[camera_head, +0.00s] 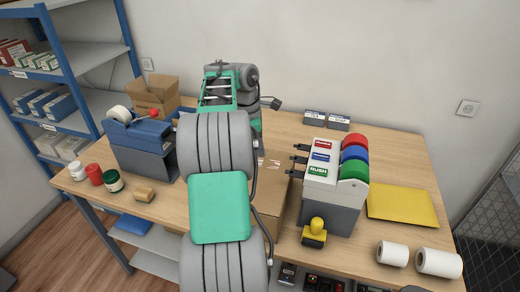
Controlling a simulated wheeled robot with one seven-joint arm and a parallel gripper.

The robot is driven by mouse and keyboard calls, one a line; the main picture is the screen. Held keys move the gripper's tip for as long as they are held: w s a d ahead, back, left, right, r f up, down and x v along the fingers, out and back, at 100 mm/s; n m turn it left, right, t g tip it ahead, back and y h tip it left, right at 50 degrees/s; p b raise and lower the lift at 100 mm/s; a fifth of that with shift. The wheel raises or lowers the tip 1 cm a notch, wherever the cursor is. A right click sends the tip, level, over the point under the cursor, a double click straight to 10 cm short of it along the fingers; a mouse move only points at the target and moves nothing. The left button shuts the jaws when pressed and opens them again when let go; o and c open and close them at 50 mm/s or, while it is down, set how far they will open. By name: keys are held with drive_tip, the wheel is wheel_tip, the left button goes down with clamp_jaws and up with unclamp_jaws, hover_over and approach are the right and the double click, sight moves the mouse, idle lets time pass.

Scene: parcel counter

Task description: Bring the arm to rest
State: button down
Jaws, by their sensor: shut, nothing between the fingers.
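My arm, grey with green panels, rises from the bottom centre and covers the middle of the counter (285,129). It is bent over at its far end, where the wrist section stands above the counter's back half. A small dark part sticks out to the right from the wrist. My gripper's fingers are hidden behind my own arm links, so I see neither their tips nor anything by them.
A brown carton (272,178) lies partly hidden behind my arm. Left are a tape dispenser (143,133), an open cardboard box (150,95) and small jars (112,181). Right are a label dispenser (331,188), a yellow stamp (315,233), a yellow envelope (403,206) and paper rolls (438,263).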

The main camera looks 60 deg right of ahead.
sight(262, 162)
drive_tip(key=shift+f, duration=0.2)
drive_tip(key=shift+f+b, duration=0.75)
drive_tip(key=shift+f, duration=0.65)
wheel_tip(262, 162, up, 8)
drive_tip(key=p, duration=0.9)
